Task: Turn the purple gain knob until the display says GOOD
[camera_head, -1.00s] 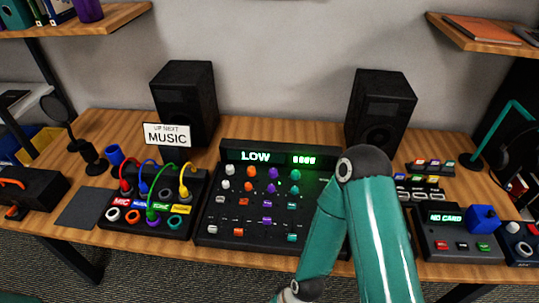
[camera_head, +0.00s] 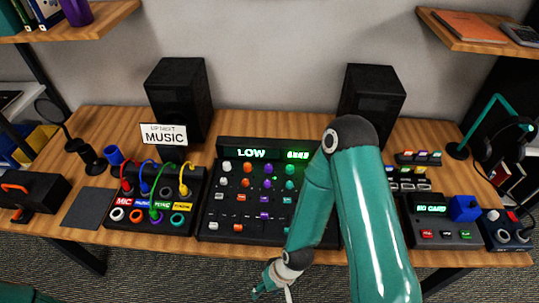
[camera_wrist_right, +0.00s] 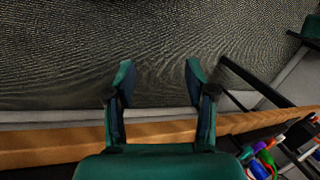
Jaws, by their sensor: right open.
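The black mixing console (camera_head: 209,230) stands at the middle of the table. Its display (camera_head: 252,153) reads LOW, with a green bar readout to its right. Purple knobs (camera_head: 268,169) sit in one column among white, orange and green ones; I cannot read which is labelled gain. My right gripper (camera_head: 270,284) is low in front of the table edge, in the head view. In the right wrist view, my right gripper (camera_wrist_right: 158,76) is open and empty, with carpet between its fingers. It is apart from the console. My right forearm hides the console's right side. My left gripper is not in view.
A patch panel (camera_head: 195,222) with colored cables stands left of the console. A card device (camera_head: 431,228) reading NO CARD is at the right. Two black speakers (camera_head: 180,95) stand behind. The wooden table edge (camera_wrist_right: 60,149) crosses the wrist view.

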